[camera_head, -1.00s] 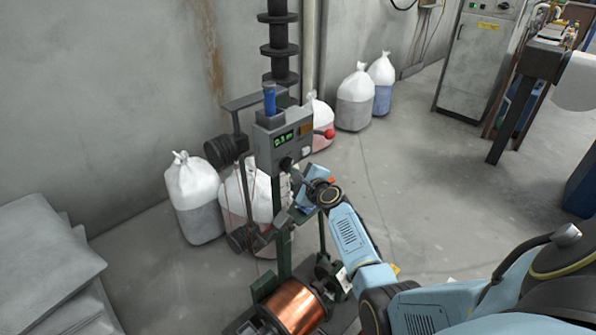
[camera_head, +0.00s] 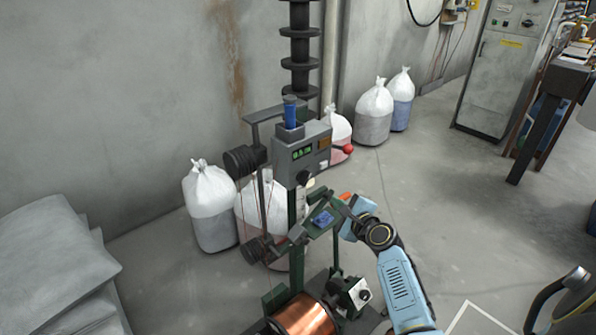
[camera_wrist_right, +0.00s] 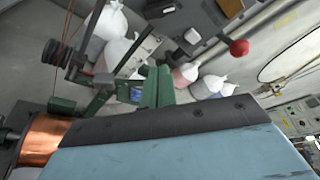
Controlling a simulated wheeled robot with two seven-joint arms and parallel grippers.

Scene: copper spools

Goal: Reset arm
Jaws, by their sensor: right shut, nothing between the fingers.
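My right gripper (camera_head: 343,206) is at the end of a light blue arm that comes up from the lower right in the head view. It is shut and empty, at the right side of the winding machine (camera_head: 311,147), close to its small blue panel (camera_head: 321,218). Its fingertips are small and partly hidden here, so I cannot tell whether they touch the machine. In the right wrist view, my light blue wrist and a dark bar fill the lower half, with the machine behind. My left gripper is not in view.
A copper spool (camera_head: 304,318) sits low on the machine, also in the right wrist view (camera_wrist_right: 42,138). A red knob (camera_head: 348,149) sticks out right of the machine head. White-topped bags (camera_head: 374,112) line the wall. Grey sacks (camera_head: 50,262) lie at left.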

